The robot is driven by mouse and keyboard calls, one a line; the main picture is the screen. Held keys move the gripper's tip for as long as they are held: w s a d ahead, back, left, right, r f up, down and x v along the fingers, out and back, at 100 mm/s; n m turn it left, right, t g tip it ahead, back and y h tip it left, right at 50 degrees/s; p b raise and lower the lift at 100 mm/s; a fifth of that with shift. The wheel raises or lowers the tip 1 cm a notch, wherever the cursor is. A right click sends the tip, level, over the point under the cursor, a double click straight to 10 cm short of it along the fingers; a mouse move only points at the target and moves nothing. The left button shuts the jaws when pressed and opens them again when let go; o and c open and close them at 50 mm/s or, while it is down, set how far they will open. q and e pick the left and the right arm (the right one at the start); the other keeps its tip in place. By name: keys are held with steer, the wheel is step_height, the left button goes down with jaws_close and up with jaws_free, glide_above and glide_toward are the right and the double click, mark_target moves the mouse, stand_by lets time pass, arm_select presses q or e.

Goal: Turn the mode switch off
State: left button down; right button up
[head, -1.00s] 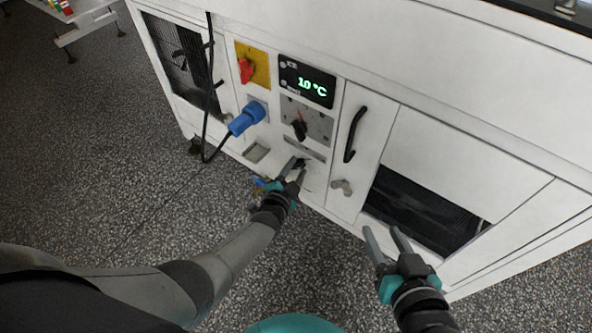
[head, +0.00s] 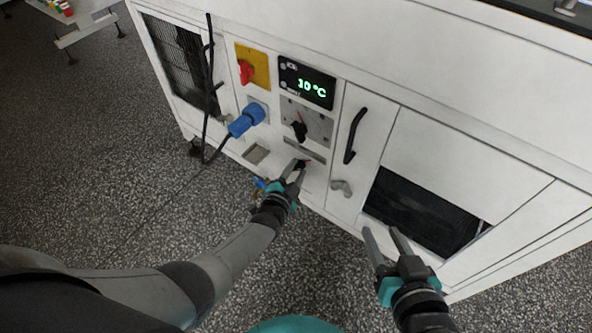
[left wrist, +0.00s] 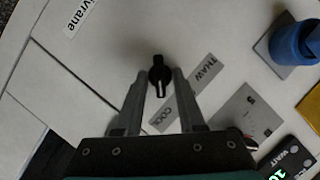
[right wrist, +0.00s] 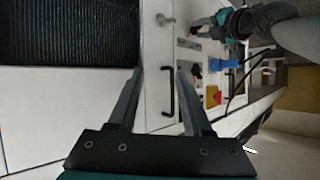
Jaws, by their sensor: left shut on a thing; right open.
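The mode switch is a small black knob (left wrist: 159,72) with a white line, beside a grey label (left wrist: 188,92) reading THAW and COOL in the left wrist view. Its white line points toward the bottom of that picture. My left gripper (head: 297,168) is at the lower part of the white panel in the head view, shut on the knob, with one finger on each side of it. The fingers partly hide the switch in the head view. My right gripper (head: 383,236) is open and empty, in front of the machine near the dark lower opening.
Above the switch are a dial knob (head: 299,130), a display (head: 306,83) reading 10 °C, and a red switch on a yellow plate (head: 262,58). A blue plug (head: 246,119) with a black cable sits to the left. A black handle (head: 355,135) is to the right.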

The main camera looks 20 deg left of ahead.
steer(key=shift+s, duration=0.1)
arm_select(q)
steer(key=shift+n, duration=0.3)
steer(key=shift+r+n+h, duration=0.1)
steer(key=shift+n+h, duration=0.2)
steer(key=shift+n, duration=0.1)
steer(key=shift+a+n+g+p, duration=0.1)
steer(key=shift+n+g+p, duration=0.2)
steer(key=shift+g, duration=0.1)
steer(key=shift+a+n+h, duration=0.1)
steer(key=shift+n+h, duration=0.4)
steer(key=shift+n+g, duration=0.3)
steer(key=shift+n+h+b, duration=0.6)
steer(key=shift+n+b, duration=0.05)
steer(key=shift+n, duration=0.05)
steer(key=shift+a+n+g+h+b, duration=0.1)
steer(key=shift+n+g+h+b, duration=0.35)
steer(key=shift+n, duration=0.15)
arm_select(e)
steer(key=shift+a+r+t+y, duration=0.4)
steer(key=shift+a+t, duration=0.15)
steer(key=shift+t, duration=0.1)
steer(key=shift+a+r+t+y, duration=0.3)
steer(key=shift+a+t+y, duration=0.1)
steer(key=shift+a+t, duration=0.2)
arm_select(q)
steer(key=shift+w, duration=0.1)
